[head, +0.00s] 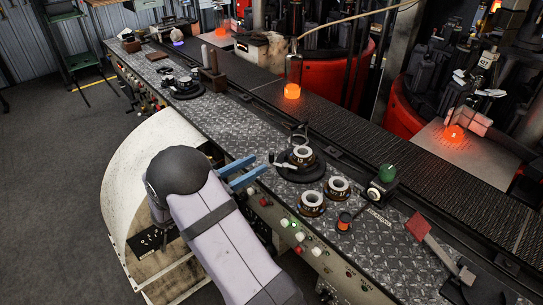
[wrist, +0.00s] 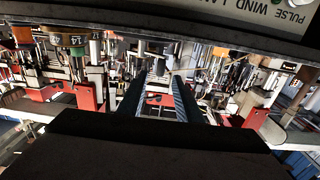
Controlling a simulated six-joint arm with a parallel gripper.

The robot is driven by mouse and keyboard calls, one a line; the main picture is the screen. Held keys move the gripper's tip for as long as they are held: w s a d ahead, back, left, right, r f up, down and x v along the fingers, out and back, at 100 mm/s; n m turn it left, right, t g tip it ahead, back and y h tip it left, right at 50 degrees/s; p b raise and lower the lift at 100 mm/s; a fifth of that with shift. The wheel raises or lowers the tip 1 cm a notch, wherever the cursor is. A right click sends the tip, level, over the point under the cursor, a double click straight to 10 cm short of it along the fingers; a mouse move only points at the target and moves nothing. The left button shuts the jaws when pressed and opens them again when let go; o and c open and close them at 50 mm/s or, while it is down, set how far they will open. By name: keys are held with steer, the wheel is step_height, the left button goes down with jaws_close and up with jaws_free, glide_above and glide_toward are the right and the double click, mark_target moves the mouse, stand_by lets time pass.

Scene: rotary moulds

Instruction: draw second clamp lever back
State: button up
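My gripper (head: 261,164) reaches over the near edge of the bench in the head view, its two blue fingers apart with nothing between them. In the wrist view the fingers (wrist: 160,80) also stand apart. Just right of the fingertips is a round black fixture (head: 299,168) holding a pale ring mould (head: 302,154), with a thin dark lever-like part (head: 300,134) above it. The fingers look apart from it. A second black fixture (head: 184,88) with small metal parts stands farther up the bench. I cannot tell which part is the second clamp lever.
Two loose ring moulds (head: 312,203) sit right of the near fixture. A green-topped knob (head: 387,173) and a red-handled tool (head: 418,226) lie farther right. A dark conveyor (head: 350,130) runs behind the bench (head: 232,115). Buttons line the front panel. An orange lamp (head: 292,91) glows behind.

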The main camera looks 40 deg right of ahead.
mark_target(272, 162)
steer(key=shift+d+p, duration=0.95)
steer(key=shift+d, duration=2.75)
jaws_close()
